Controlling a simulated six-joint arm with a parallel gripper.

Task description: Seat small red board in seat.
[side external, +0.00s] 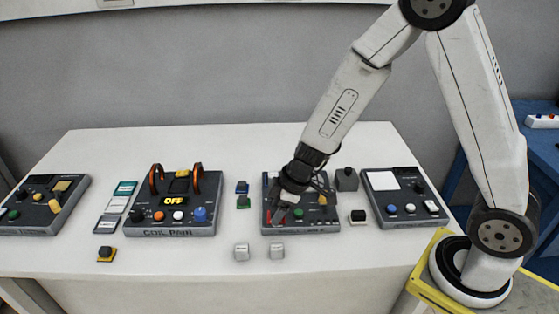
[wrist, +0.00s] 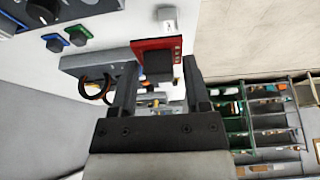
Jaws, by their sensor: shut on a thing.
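The small red board (wrist: 171,44), with a dark block on its face, sits between the two fingers of my gripper (wrist: 158,72) in the wrist view. My gripper is shut on it. In the side view my gripper (side external: 292,194) is low over the dark panel (side external: 328,226) right of centre and covers part of it. A red patch shows under the gripper there, and I cannot tell if it is the board. I cannot make out which slot is the seat. A dark recess (side external: 178,186) lies between two orange coils on the COIL PAIR panel (side external: 140,226).
A blue board (side external: 242,187) and a green board (side external: 243,202) lie left of my gripper. Two white blocks (side external: 241,252) (side external: 277,251) stand in front. A grey knobbed box (side external: 347,179) stands behind right. Another panel (side external: 403,196) is farther right. The front table strip is mostly clear.

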